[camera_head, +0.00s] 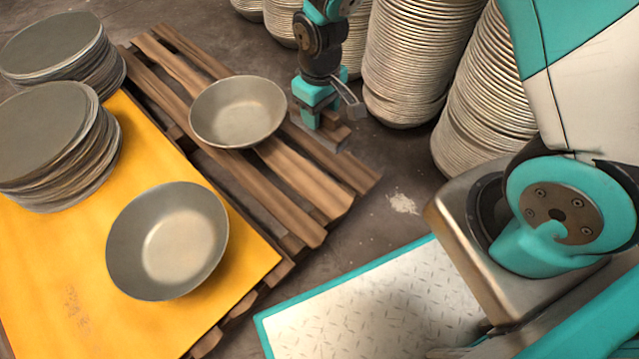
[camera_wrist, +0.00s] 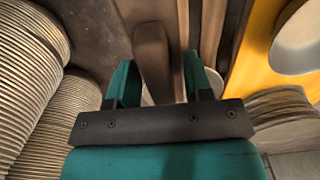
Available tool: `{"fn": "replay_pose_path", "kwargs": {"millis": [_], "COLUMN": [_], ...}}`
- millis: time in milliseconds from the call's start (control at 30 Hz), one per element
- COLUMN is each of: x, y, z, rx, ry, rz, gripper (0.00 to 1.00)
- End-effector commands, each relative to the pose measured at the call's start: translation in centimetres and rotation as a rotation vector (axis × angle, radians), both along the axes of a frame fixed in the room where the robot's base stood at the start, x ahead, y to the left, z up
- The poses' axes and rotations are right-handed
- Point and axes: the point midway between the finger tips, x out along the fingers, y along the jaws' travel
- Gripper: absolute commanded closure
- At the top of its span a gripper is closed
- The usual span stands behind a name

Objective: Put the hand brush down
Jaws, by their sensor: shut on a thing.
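My gripper (camera_head: 322,98) is at the upper middle of the head view, over the back corner of the wooden pallet. Its teal jaws (camera_wrist: 165,82) show in the wrist view, shut on the hand brush. In the head view a small grey part (camera_head: 350,98), seemingly of the brush, juts out to the right of the jaws. The rest of the brush is mostly hidden by the gripper. Whether the brush touches the pallet or hangs above it I cannot tell.
The pallet (camera_head: 290,205) holds one bowl (camera_head: 238,111) near the gripper. A yellow board (camera_head: 60,265) carries another bowl (camera_head: 168,240) and stacked discs (camera_head: 45,140). Tall bowl stacks (camera_head: 415,60) stand behind on the right. Bare floor (camera_head: 385,210) lies between pallet and my base.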

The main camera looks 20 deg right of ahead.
Motion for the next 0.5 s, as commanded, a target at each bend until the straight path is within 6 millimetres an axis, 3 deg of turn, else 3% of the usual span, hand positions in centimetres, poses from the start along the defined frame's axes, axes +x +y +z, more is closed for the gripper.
{"fn": "replay_pose_path", "kwargs": {"millis": [500], "x": [-0.1], "y": [0.0], "z": [-13.4], "rx": [-0.001], "ry": [0.002], "rz": [0.002], "gripper": [0.73]}}
